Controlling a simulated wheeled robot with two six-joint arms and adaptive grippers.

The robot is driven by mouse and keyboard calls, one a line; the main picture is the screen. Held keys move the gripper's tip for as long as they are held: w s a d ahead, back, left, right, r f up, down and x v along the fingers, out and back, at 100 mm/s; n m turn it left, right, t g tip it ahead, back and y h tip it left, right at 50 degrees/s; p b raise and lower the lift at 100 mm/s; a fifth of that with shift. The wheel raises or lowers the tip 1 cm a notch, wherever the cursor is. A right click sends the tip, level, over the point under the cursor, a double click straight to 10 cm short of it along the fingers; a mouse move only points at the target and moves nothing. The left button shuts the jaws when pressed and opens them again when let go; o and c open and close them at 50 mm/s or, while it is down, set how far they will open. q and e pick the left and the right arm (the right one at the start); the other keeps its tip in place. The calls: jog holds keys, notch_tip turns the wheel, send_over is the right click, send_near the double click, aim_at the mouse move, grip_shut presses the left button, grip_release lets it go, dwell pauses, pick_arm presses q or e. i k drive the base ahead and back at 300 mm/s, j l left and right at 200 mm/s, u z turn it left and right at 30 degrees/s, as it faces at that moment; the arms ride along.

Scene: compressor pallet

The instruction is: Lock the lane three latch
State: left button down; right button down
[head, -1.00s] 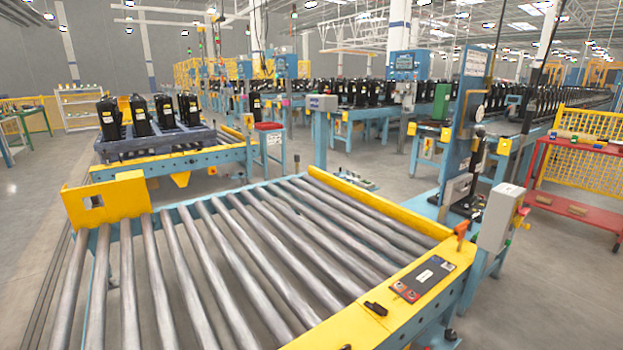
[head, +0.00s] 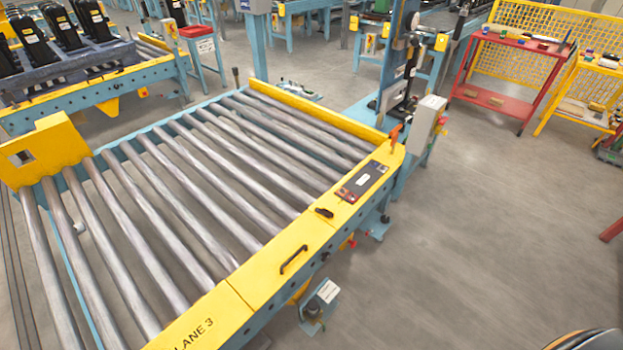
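The lane three conveyor (head: 190,318) fills the left and middle of the head view, with "LANE 3" printed on its yellow front rail. On that rail sit a small black latch-like piece (head: 324,212), a black bar handle (head: 293,259) and a dark panel with a white label (head: 362,181). An orange lever (head: 395,133) stands at the rail's far right corner. I cannot tell for certain which of these is the latch, or whether it is locked. The rollers carry no pallet. Neither gripper is in view.
A grey box (head: 426,118) stands on a post by the right corner. Black compressors (head: 66,28) stand on a pallet at upper left. A red table (head: 508,62) and a yellow-framed table (head: 590,85) are at upper right. The floor (head: 480,230) right of the conveyor is clear.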

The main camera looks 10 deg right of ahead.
aim_at(326, 213)
jog(key=i+l+u, duration=0.1)
jog(key=l+u, duration=0.15)
jog(key=u, duration=0.2)
jog(key=l+u, duration=0.25)
jog(key=u, duration=0.15)
jog(key=l+u, duration=0.3)
jog(key=u, duration=0.15)
jog(key=l, duration=0.45)
jog(key=k+l+u, duration=0.15)
jog(key=l, duration=0.75)
jog(key=k+l+u, duration=0.1)
jog(key=l, duration=0.3)
jog(key=k+l+u, duration=0.1)
jog(key=l, duration=0.35)
jog(key=k+l, duration=0.1)
jog(key=l, duration=0.35)
jog(key=u, duration=0.05)
